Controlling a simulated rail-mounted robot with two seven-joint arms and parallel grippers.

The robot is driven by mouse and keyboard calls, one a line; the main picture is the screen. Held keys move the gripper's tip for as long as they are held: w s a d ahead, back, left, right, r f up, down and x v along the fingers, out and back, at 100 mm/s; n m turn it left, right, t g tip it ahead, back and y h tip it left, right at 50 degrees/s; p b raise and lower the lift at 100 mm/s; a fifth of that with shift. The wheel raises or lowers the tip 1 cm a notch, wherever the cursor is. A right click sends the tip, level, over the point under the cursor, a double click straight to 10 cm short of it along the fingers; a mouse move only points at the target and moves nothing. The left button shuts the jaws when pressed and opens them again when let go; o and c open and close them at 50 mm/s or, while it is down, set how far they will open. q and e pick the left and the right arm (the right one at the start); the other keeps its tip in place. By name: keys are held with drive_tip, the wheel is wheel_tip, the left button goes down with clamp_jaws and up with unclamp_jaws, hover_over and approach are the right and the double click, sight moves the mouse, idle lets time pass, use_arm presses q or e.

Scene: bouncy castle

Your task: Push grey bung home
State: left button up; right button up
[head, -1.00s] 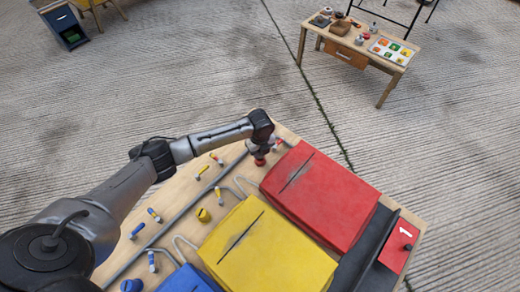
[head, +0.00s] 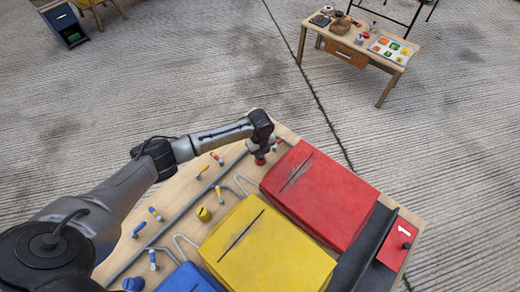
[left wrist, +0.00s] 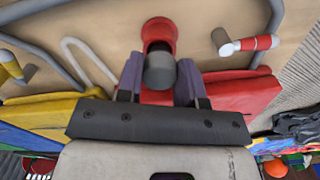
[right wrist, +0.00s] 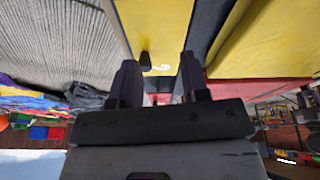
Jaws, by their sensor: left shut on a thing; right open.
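The grey bung (left wrist: 160,70) is a short dark grey cylinder in front of the round red fitting (left wrist: 158,32) on the wooden board. It lines up with the fitting's opening and seems partly inside; the depth is hard to tell. My left gripper (left wrist: 160,85) has one finger on each side of the bung and is shut on it. In the head view my left gripper (head: 262,146) is at the red fitting, beside the red cushion (head: 318,195), and the bung is hidden there. My right gripper (right wrist: 158,88) is open and empty, facing a yellow panel (right wrist: 155,25) with a dark knob (right wrist: 145,58).
A yellow cushion (head: 265,250) lies nearer me. A red panel marked 1 (head: 395,255) is at right. A separate wooden table (head: 345,45) stands far off across open floor.

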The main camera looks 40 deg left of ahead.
use_arm(q)
drive_tip(key=shift+f, duration=0.1)
use_arm(e)
drive_tip(key=shift+d, duration=0.15)
use_arm(q)
drive_tip(key=shift+f, duration=0.4)
idle(0.4)
drive_tip(key=shift+p, duration=0.3)
use_arm(e)
drive_tip(key=shift+r, duration=0.3)
use_arm(q)
drive_tip(key=shift+f, duration=0.1)
use_arm(e)
drive_tip(key=shift+f, duration=0.1)
use_arm(q)
drive_tip(key=shift+f, duration=0.3)
use_arm(e)
drive_tip(key=shift+f, duration=0.15)
